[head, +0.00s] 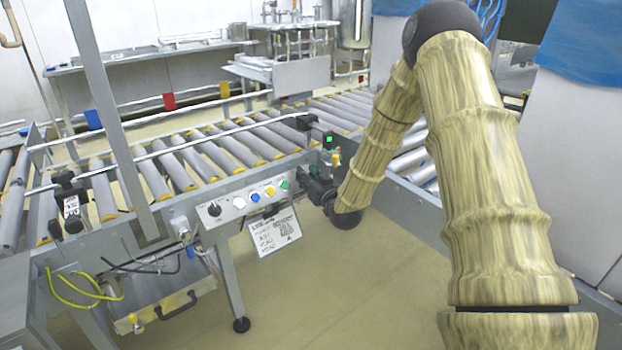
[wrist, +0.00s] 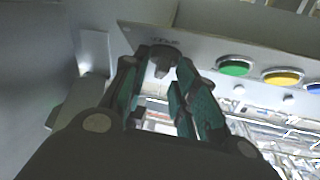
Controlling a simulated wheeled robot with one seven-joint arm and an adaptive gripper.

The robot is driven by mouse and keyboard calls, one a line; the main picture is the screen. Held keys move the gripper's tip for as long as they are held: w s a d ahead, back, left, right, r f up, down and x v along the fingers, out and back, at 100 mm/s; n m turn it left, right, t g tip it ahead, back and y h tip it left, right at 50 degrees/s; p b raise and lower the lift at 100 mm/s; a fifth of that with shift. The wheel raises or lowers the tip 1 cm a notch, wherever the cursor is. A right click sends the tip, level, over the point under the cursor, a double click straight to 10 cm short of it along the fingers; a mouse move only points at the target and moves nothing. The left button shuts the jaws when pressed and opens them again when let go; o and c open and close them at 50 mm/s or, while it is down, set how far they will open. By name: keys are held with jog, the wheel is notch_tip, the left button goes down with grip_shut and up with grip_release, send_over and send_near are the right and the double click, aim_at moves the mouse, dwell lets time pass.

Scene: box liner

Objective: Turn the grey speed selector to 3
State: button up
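The grey speed selector (wrist: 162,60) is a small dark grey knob on the panel in the wrist view, beyond the green button. Small marks beside it are too blurred to read, so its setting cannot be told. My gripper (wrist: 163,68) is open, with one green-padded finger on each side of the knob. I cannot tell whether the pads touch it. In the head view my gripper (head: 308,184) is at the right end of the control panel (head: 226,212) and hides the selector.
The panel carries a black knob (head: 215,210) and white, blue, yellow and green buttons (head: 284,185). A written sign (head: 275,233) hangs below. The roller conveyor (head: 215,150) runs behind, with a dark device with a green light (head: 328,139) close above my gripper. Floor in front is clear.

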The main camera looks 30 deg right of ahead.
jog(key=c, duration=0.4)
jog(key=shift+o, duration=0.2)
jog(key=shift+m+h, duration=0.3)
jog(key=shift+h, duration=0.1)
jog(key=m+h+p, duration=0.1)
jog(key=m+g+h+p, duration=0.1)
jog(key=m+h+p, duration=0.1)
jog(key=m, duration=0.1)
jog(key=shift+a+r+g, duration=0.2)
jog(key=shift+r+g, duration=0.1)
grip_shut()
jog(key=shift+w+r+m+g+h+p, duration=0.1)
jog(key=shift+m+g+h+p, duration=0.95)
jog(key=shift+m, duration=0.75)
jog(key=o, duration=0.7)
grip_release()
jog(key=shift+c, duration=0.2)
jog(key=shift+w, duration=0.1)
jog(key=shift+a+f, duration=0.2)
